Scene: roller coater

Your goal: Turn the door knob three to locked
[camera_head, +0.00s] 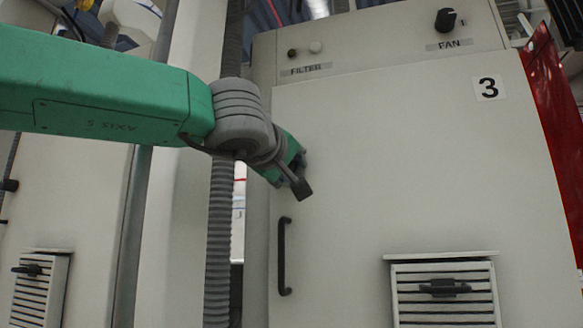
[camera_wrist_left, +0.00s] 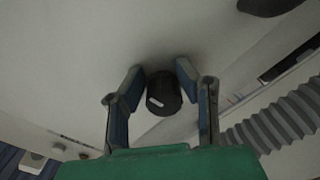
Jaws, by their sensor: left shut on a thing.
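My left gripper (camera_head: 300,172) is at the door's upper left, above the black handle. In the left wrist view the round black door knob (camera_wrist_left: 163,96) sits between the two fingers of my left gripper (camera_wrist_left: 161,78), which is shut on it. A short white mark (camera_wrist_left: 155,102) shows on the knob's face. In the head view the gripper mostly hides the knob, and I cannot read its lock position there. My right gripper is not in view.
A black vertical handle (camera_head: 283,256) is below the gripper. A ribbed grey hose (camera_head: 219,230) runs beside the door's left edge. A fan knob (camera_head: 446,20) is on the upper panel, and a louvred vent (camera_head: 443,300) is low on the door.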

